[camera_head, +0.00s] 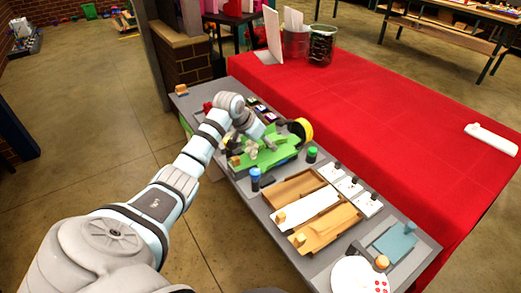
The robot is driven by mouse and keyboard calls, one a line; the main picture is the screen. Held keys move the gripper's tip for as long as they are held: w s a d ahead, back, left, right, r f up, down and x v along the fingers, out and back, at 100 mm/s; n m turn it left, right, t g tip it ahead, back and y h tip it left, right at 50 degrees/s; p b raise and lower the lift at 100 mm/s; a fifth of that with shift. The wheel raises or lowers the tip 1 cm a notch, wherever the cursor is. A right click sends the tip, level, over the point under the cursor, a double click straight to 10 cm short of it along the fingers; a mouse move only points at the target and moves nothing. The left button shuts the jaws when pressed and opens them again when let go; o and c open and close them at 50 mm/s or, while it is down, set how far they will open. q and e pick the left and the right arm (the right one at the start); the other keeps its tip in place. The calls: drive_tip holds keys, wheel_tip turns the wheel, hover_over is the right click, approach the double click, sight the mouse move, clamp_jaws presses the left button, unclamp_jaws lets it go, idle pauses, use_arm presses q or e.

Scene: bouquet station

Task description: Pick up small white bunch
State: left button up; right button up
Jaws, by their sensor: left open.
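My left arm reaches in from the lower left. Its gripper (260,147) is open and pointed down, low over a green tray (277,157) on the grey bench. The pale grey fingers stand over the tray, and I cannot tell whether they touch it. I cannot clearly make out a small white bunch; it may be hidden by the fingers or too small to tell. My right gripper is not in view.
A blue bottle (255,179), a green-capped jar (311,154) and a black-and-yellow roll (301,130) stand near the green tray. Wooden trays (327,228) and a white tray (306,207) lie nearer. A red-covered table (400,125) adjoins the bench, mostly clear.

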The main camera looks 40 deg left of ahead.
use_arm(q)
drive_tip(key=shift+w+d+f, duration=0.1)
drive_tip(key=shift+w+f, duration=0.05)
drive_tip(key=shift+f, duration=0.2)
drive_tip(key=shift+r, duration=0.15)
drive_tip(key=c, duration=0.3)
clamp_jaws()
